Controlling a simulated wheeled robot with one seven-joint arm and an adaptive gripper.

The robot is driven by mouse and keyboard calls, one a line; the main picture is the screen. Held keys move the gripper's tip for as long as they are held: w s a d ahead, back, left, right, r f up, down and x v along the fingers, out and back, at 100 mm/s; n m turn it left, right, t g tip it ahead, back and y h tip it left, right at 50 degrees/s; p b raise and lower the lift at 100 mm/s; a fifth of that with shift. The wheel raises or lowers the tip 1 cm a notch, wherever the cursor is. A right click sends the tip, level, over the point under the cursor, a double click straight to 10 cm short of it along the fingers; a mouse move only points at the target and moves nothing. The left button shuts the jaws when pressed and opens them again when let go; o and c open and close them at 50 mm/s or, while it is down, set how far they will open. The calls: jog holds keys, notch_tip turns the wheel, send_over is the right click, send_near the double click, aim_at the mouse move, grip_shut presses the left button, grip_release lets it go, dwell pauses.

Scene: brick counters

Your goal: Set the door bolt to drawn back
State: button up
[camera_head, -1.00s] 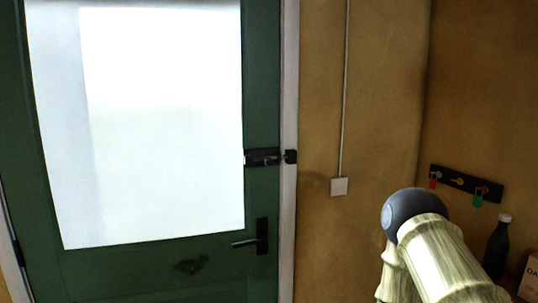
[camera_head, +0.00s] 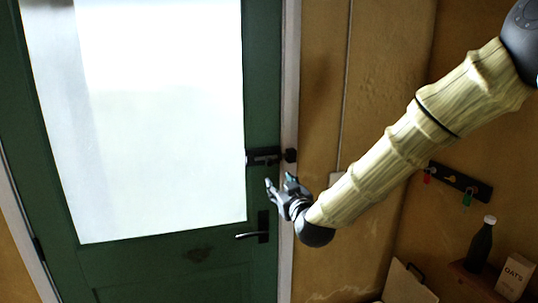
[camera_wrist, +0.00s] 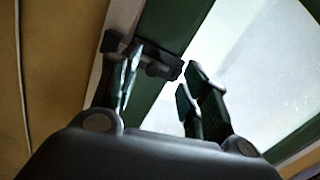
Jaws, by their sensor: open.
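The black door bolt (camera_head: 262,156) is mounted on the right edge of the green door (camera_head: 262,100), level with the lower part of its glass pane. Its keeper (camera_head: 290,155) sits on the white frame to the right. The bolt also shows in the wrist view (camera_wrist: 158,68), partly hidden behind a finger. I cannot tell the exact position of the sliding bar. My gripper (camera_head: 279,183) is open and empty, just below the bolt and apart from it in the head view. In the wrist view its two fingers (camera_wrist: 160,85) are spread, with the bolt beyond them.
A key rack (camera_head: 461,182) hangs on the ochre wall at right. A dark bottle (camera_head: 481,244) and an oats box (camera_head: 515,275) stand on a shelf at lower right.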

aim_at(271, 163)
jog(key=shift+t, duration=0.3)
jog(key=w+a+r+p, duration=0.1)
jog(key=w, duration=0.2)
jog(key=w+a+r+p, duration=0.1)
jog(key=w+p, duration=0.1)
jog(key=w, duration=0.1)
jog(key=w+a+r+p, duration=0.1)
jog(key=w, duration=0.2)
jog(key=shift+r, duration=0.1)
jog(key=shift+p+x, duration=0.55)
jog(key=shift+x, duration=0.35)
jog(key=shift+a, duration=0.1)
jog(key=shift+c, duration=0.3)
grip_shut()
